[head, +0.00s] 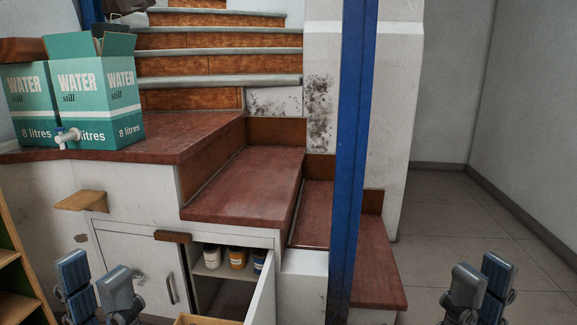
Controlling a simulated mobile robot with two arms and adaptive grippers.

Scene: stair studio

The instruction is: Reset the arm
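My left gripper (96,284) is low at the left of the head view, in front of the white cupboard under the stairs. Its blue and grey fingertips stand apart with nothing seen between them. My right gripper (480,284) is low at the right, in front of the tiled floor. Its two fingertips also stand apart, with nothing seen between them. Both grippers point up in the picture, and their lower parts are cut off by the bottom edge. Neither is seen to touch anything.
Green water boxes (97,93) with a tap stand on the red-brown landing (190,132). A cupboard door (262,292) stands open, with several jars (237,258) inside. A blue post (352,150) rises in front of the steps. Tiled floor (450,220) at right is clear.

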